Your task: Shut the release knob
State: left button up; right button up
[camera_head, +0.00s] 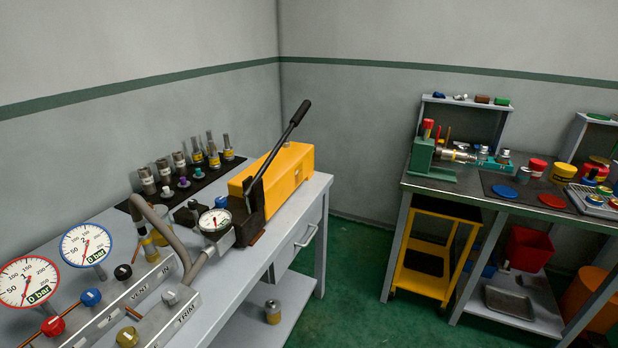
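A yellow hand pump (285,171) with a long black lever (283,148) sits at the far end of the grey bench at left. The lever slants up to the right. A small round gauge (214,220) stands at the pump's near end, beside a dark block (187,214). No knob is clearly labelled as the release knob, and I cannot tell its setting. A panel in front carries a red knob (53,326), a blue knob (91,297), a black knob (123,272), a brass knob (128,337) and a grey knob (170,296). Neither gripper is in view.
Two large dials, red-rimmed (28,282) and blue-rimmed (86,245), stand at the left. A grey hose (165,235) arches over the bench. Fittings stand on a black mat (205,179). Green floor (350,270) separates this bench from a cluttered workbench (468,187) at right.

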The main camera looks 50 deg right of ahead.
aim_at(221, 202)
jog(key=z, duration=1.3)
